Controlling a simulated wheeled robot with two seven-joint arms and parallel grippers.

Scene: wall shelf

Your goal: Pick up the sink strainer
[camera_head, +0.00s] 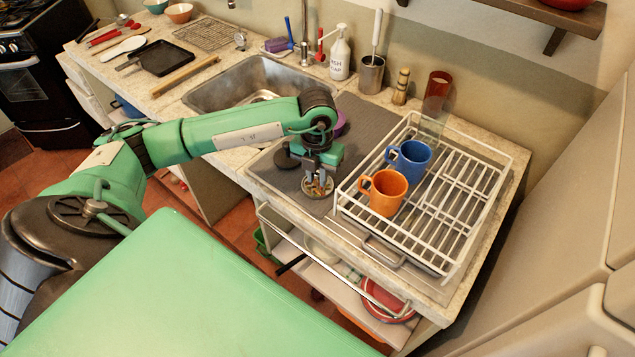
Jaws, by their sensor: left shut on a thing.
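My left gripper (318,178) points down over the dark drying mat (370,122), just left of the dish rack. It is shut on a small round metal strainer (319,190), which shows around and below the fingertips. I cannot tell whether the strainer touches the mat or is slightly above it. The fingers hide part of it. My right gripper is not in view.
A white wire dish rack (480,218) with an orange mug (388,194) and a blue mug (408,160) stands close on the right. A dark round disc (284,157) is beside the gripper. The metal sink (216,92) lies behind my arm. Bottle, cup and brush line the wall.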

